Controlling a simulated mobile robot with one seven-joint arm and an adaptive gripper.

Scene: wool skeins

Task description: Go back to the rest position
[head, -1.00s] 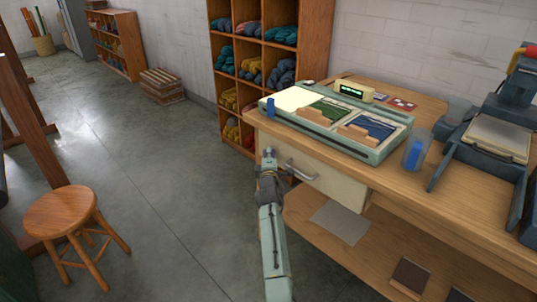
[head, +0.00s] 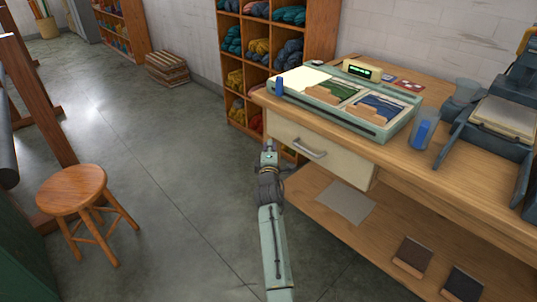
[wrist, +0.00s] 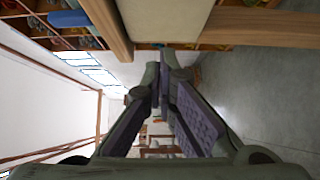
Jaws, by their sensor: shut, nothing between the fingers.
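My gripper (head: 268,150) is in the middle of the head view, at the end of my pale green arm. It is empty and in the air, left of the bench's drawer (head: 318,151) and apart from it. In the wrist view my gripper (wrist: 167,55) shows its two dark fingers converging at the tips with nothing between them. The drawer front also shows at the top of the wrist view (wrist: 165,18).
The wooden bench (head: 455,180) carries a pale green tray (head: 375,131), a blue-filled cup (head: 423,130) and a dark machine (head: 500,125). A stool (head: 72,190) stands at left. Skein shelves (head: 320,40) stand behind. Floor between stool and bench is clear.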

